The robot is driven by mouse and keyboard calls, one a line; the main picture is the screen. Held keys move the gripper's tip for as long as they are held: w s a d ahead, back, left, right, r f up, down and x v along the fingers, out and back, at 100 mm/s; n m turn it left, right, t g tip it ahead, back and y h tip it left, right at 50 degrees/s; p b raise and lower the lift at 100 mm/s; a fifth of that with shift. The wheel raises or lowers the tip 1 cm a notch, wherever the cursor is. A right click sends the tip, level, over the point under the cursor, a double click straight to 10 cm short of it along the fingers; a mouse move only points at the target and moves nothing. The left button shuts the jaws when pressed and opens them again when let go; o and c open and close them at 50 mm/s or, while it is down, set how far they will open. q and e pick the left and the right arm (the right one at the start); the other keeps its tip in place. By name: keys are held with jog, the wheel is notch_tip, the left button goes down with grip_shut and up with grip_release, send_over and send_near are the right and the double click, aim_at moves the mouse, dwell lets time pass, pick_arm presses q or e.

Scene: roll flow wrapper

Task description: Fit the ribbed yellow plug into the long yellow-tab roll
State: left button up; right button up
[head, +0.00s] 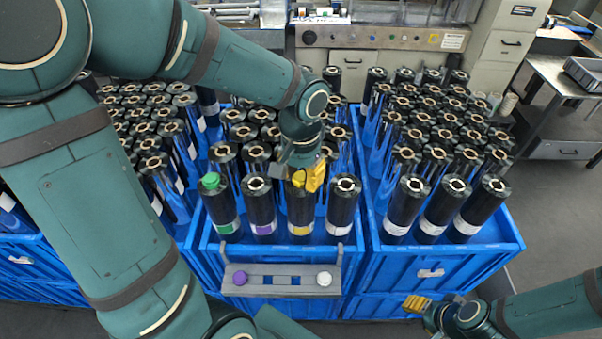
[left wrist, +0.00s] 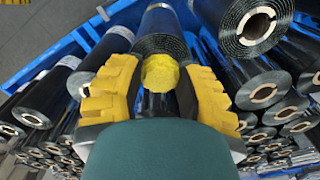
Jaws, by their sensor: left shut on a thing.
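The long yellow-tab roll (head: 300,208) stands upright in the front row of the middle blue crate, black with a yellow mark on its white label. The yellow plug (head: 298,179) is at its top end, and it shows as a rough yellow disc in the left wrist view (left wrist: 161,73). My left gripper (head: 312,177) is shut on the plug, a yellow finger on each side. The roll (left wrist: 161,25) lies just beyond the plug in the wrist view. The contact between plug and core is hidden, so I cannot tell how deep it sits. My right gripper (head: 418,304) is low at the right, its opening unclear.
Neighbouring rolls (head: 258,208) (head: 343,205) stand close on both sides. A grey holder (head: 255,278) with a purple plug (head: 240,278) and a white plug (head: 324,279) is at the crate's front. More full crates flank it.

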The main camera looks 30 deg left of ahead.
aim_at(301, 175)
pick_arm(q)
jog(key=shift+f+b, duration=0.4)
jog(key=shift+f, duration=0.15)
jog(key=o, duration=0.4)
jog(key=shift+o, duration=0.2)
jog(key=shift+r, duration=0.2)
jog(key=shift+r+p, duration=2.2)
jog(key=shift+r, duration=0.55)
notch_tip(301, 175, up, 5)
jog(key=shift+r, duration=0.15)
